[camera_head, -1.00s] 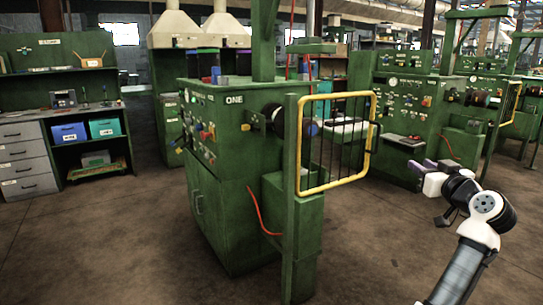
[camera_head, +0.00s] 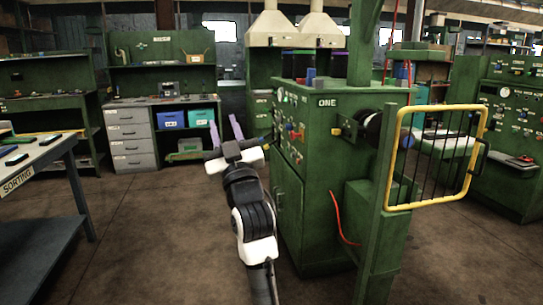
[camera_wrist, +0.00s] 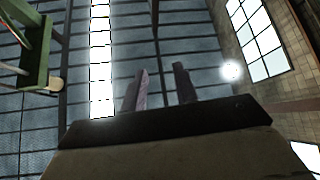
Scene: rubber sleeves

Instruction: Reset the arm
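My gripper (camera_head: 225,134) is raised in front of the left side of the green machine marked ONE (camera_head: 337,125). Its two purple-grey fingers point up and stand apart with nothing between them. In the wrist view my gripper (camera_wrist: 160,85) also shows open and empty, facing the ceiling and its skylights (camera_wrist: 102,60). I see no object held.
A sorting table (camera_head: 45,160) stands at the left. A workbench with drawers (camera_head: 135,138) and a blue bin (camera_head: 171,119) is behind. A yellow-framed guard (camera_head: 436,208) sticks out at the right. Open floor (camera_head: 150,230) lies between the table and machine.

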